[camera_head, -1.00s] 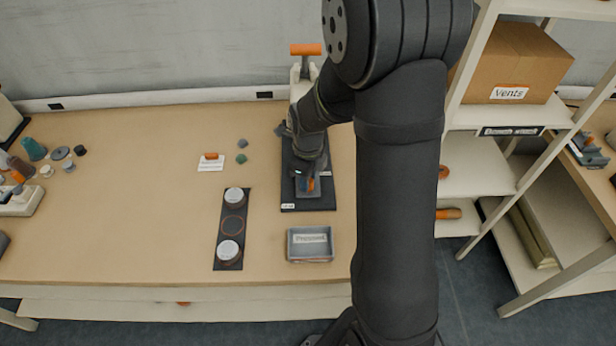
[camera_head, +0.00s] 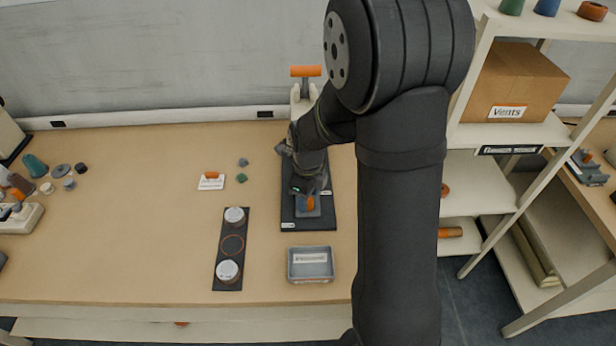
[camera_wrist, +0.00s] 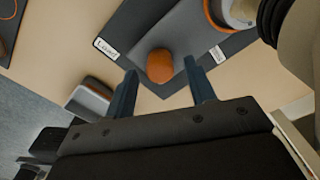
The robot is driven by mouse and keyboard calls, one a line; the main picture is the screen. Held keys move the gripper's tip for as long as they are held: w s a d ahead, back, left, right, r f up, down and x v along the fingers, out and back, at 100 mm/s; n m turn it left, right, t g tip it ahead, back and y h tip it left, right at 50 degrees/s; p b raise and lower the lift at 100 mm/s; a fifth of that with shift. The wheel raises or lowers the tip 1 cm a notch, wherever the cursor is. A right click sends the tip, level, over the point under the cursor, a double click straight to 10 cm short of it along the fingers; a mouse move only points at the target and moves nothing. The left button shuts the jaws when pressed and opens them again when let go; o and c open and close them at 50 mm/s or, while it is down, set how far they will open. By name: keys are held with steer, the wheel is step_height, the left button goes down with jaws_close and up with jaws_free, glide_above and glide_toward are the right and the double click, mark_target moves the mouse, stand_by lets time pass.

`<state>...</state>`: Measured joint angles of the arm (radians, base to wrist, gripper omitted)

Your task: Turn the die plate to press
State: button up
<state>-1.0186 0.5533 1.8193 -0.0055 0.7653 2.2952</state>
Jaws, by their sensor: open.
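The die plate (camera_head: 302,211) is a grey plate with an orange knob (camera_head: 310,203), at the near end of the press's black base (camera_head: 326,222). In the wrist view the knob (camera_wrist: 160,66) sits on the plate's corner (camera_wrist: 165,42), between a "Load" label (camera_wrist: 106,49) and a second label (camera_wrist: 217,54). My gripper (camera_head: 309,190) is over the plate. In the wrist view my gripper (camera_wrist: 161,68) is open, one finger on each side of the knob, with gaps showing. I cannot tell how far the tips stand above it. My arm hides part of the press.
A grey labelled tray (camera_head: 310,277) stands in front of the base. A black strip (camera_head: 229,282) with two white-topped round pieces lies to its left. The press's orange handle (camera_head: 305,71) rises behind my gripper. A shelf unit (camera_head: 480,185) stands at the right. The table's left middle is mostly clear.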

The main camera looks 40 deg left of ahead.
step_height(320, 180, up, 17)
stand_by(0.4)
steer(key=shift+f, duration=0.2)
step_height(320, 180, down, 17)
steer(key=shift+f, duration=0.15)
stand_by(0.7)
